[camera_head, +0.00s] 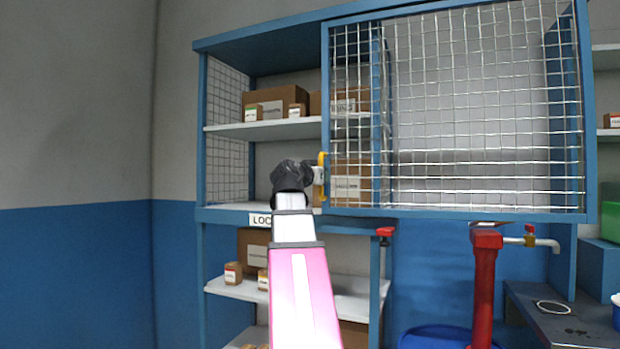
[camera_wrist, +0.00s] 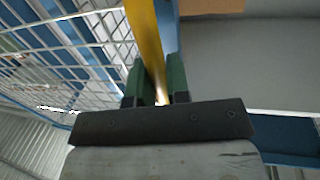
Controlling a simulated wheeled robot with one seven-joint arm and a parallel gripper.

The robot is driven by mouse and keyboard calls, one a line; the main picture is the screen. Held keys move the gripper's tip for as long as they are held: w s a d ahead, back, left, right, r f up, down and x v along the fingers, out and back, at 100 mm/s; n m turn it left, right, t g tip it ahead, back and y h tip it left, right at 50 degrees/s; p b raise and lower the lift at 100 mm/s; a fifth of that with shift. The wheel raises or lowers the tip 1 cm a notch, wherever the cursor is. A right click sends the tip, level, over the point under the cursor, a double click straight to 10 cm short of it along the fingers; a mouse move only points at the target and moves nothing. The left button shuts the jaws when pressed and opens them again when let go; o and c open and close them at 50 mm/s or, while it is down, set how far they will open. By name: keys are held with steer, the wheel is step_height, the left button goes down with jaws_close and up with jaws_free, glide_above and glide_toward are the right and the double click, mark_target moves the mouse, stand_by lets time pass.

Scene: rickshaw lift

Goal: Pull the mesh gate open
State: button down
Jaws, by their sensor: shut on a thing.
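The mesh gate (camera_head: 455,110) has a blue frame with wire mesh and stands swung out from the blue shelf unit, so the left bay is uncovered. Its yellow handle (camera_head: 321,160) is on the left edge of its frame. My gripper (camera_head: 314,178) is at this handle, partly hidden behind my dark wrist in the head view. In the wrist view my gripper (camera_wrist: 158,90) has its two green-lined fingers shut on the yellow handle (camera_wrist: 145,40), one on each side. The mesh gate (camera_wrist: 65,50) fills the upper left there.
Cardboard boxes (camera_head: 277,102) sit on the shelves (camera_head: 265,130) behind. A red post (camera_head: 485,285) with a tap stands below the gate, beside a blue drum (camera_head: 435,337). A dark bench (camera_head: 570,318) is at the lower right. The left wall side is clear.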

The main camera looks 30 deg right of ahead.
steer(key=shift+s+d, duration=0.2)
steer(key=shift+s, duration=0.1)
steer(key=c, duration=1.1)
jaws_free()
steer(key=v, duration=1)
steer(key=shift+a, duration=0.35)
steer(key=shift+s, duration=0.1)
